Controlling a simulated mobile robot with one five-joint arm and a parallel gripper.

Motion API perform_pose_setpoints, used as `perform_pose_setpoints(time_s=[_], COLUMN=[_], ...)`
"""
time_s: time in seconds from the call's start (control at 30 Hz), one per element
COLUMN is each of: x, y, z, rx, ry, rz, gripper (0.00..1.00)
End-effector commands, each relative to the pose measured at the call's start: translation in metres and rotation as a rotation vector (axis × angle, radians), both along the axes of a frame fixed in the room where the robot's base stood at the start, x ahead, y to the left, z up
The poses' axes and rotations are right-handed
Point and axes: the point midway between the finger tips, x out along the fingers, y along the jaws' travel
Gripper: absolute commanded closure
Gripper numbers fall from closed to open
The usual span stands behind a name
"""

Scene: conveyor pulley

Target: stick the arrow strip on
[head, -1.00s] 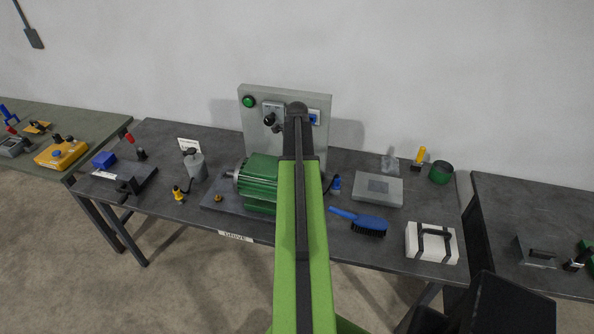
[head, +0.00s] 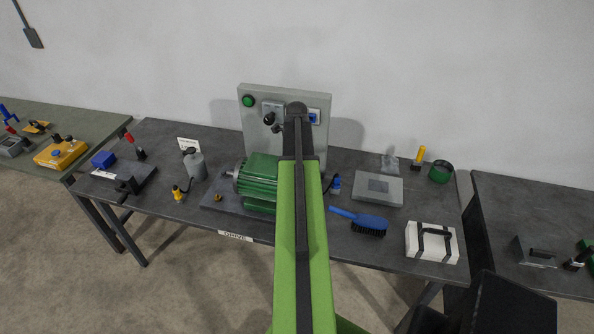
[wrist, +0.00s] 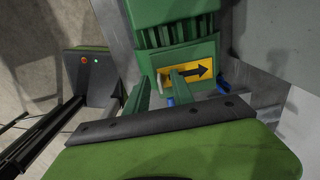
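The arrow strip (wrist: 202,75), yellow with a black arrow pointing right, shows in the wrist view against a green face of the motor (wrist: 172,22). It looks flat on that face, but I cannot tell whether it is stuck. My gripper (wrist: 156,86) has its two green fingers apart, with nothing visible between them. The right fingertip overlaps the strip's lower left part in the picture; contact is unclear. In the head view the green motor (head: 260,170) sits on a dark baseplate (head: 225,203). My arm hides its right part, the strip and my gripper there.
A grey panel (head: 255,125) stands behind the motor.

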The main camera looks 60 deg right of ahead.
Motion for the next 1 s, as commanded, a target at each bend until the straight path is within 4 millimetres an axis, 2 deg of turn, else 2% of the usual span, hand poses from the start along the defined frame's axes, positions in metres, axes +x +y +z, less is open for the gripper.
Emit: perform_pose_setpoints(time_s=[0.2, 0.37, 1.0], x=[0.0, 0.0, 0.0], y=[0.0, 0.0, 0.0], z=[0.003, 0.02, 0.161], rx=[0.0, 0.0, 0.0], ry=[0.0, 0.0, 0.0], rz=[0.0, 0.0, 0.001], gripper=[0.71, 0.71, 0.71])
